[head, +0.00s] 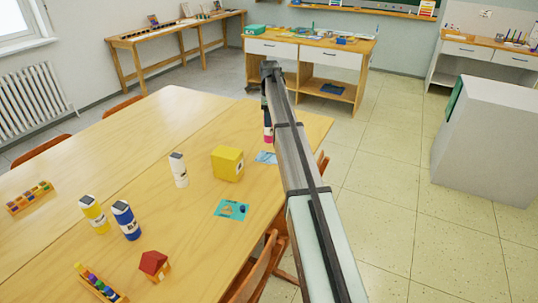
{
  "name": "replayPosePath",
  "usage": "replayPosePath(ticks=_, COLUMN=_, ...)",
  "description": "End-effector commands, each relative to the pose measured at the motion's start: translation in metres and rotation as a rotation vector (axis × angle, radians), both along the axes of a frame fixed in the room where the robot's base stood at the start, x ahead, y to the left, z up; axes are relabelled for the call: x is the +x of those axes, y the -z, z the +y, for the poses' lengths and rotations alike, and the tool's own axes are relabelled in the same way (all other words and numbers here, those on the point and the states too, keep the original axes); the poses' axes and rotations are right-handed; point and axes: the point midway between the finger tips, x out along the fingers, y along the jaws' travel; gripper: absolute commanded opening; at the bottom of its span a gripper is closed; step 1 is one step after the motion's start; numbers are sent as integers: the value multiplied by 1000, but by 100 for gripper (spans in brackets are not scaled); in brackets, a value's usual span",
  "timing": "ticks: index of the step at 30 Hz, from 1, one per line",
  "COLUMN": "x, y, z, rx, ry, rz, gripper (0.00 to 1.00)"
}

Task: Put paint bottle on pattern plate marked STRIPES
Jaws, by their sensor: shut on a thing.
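My gripper (265,100) is near the far right part of the table, partly hidden behind my arm. The bottle is upright, just above or touching a light blue flat plate (265,158); I cannot tell which. My arm hides part of that plate. A teal plate (231,210) with a small picture and a dark spot lies nearer on the table. I cannot read the markings on either plate.
The wooden table (135,140) also holds a yellow box (227,163), a white bottle (179,170), a yellow bottle (94,214), a blue bottle (126,220), a small red-roofed house (154,265) and bead toys (98,283). Chairs (262,265) stand at its edges. The table's far left is clear.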

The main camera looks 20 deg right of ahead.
Motion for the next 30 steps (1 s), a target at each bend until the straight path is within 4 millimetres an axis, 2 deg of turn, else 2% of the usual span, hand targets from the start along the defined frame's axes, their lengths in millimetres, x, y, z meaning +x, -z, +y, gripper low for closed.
replayPosePath(ticks=1, x=10, y=-2, z=-2, rx=0, ry=-47, rz=0, gripper=9)
replayPosePath(ticks=2, x=11, y=-2, z=-1, rx=0, ry=-74, rz=0, gripper=9)
replayPosePath(ticks=9, x=11, y=-2, z=-1, rx=0, ry=-234, rz=0, gripper=9)
replayPosePath(ticks=14, x=11, y=2, z=-1, rx=0, ry=-275, rz=1, gripper=9)
replayPosePath(ticks=17, x=10, y=11, z=-1, rx=1, ry=-280, rz=2, gripper=9)
replayPosePath(ticks=25, x=10, y=52, z=-1, rx=0, ry=-278, rz=1, gripper=9)
replayPosePath(ticks=30, x=11, y=64, z=-1, rx=0, ry=-278, rz=1, gripper=9)
